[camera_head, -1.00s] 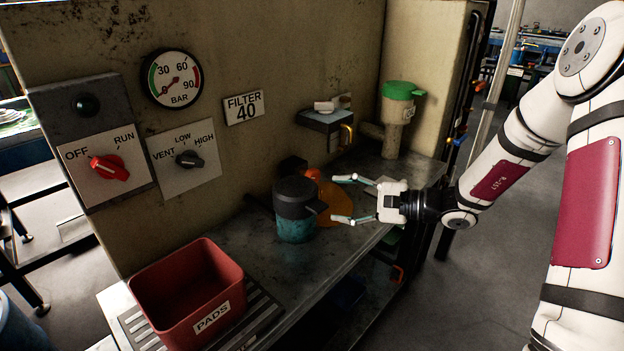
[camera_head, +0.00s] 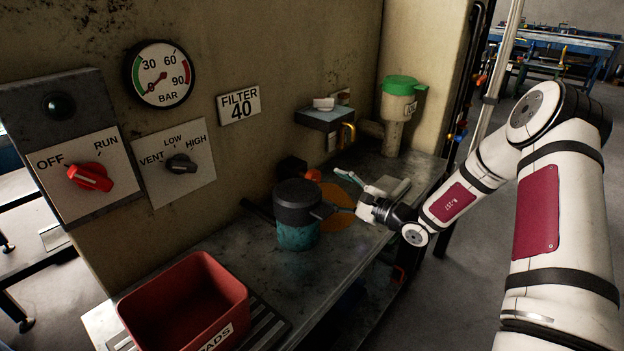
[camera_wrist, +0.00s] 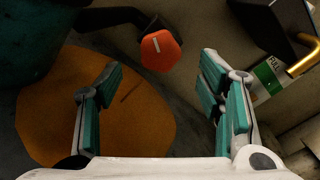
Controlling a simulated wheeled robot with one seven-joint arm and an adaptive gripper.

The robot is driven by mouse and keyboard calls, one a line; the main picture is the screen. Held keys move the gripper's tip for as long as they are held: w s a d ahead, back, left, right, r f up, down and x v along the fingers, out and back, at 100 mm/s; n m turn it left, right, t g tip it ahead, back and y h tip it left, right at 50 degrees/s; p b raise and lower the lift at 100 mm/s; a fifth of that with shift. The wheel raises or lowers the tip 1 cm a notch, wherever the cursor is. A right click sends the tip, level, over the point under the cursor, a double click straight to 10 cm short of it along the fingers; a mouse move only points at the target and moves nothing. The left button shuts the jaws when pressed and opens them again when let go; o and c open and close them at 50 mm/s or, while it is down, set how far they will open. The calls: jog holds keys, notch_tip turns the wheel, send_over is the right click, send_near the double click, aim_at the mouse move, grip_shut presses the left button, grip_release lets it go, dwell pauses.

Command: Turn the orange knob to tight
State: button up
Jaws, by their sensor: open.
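The orange knob (camera_wrist: 160,52) shows in the wrist view as a faceted orange-red cap with a short white mark, on the end of a black pipe. In the head view the knob (camera_head: 313,175) shows small behind the dark-lidded pot. My gripper (camera_wrist: 158,75) is open and empty, its two teal-padded fingers spread on either side of the line to the knob. The knob lies beyond the fingertips, and no contact shows. I see no "tight" marking.
The teal pot with a dark lid (camera_head: 297,235) stands close left of my gripper. An orange round mat (camera_wrist: 40,115) lies below. A wall shelf with a brass hook (camera_head: 347,135) is to the right. A red bin (camera_head: 185,300) sits at the front left.

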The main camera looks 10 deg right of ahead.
jog(key=x, duration=0.8)
jog(key=shift+w+a+b, duration=0.15)
jog(key=shift+b, duration=0.15)
jog(key=c, duration=1.1)
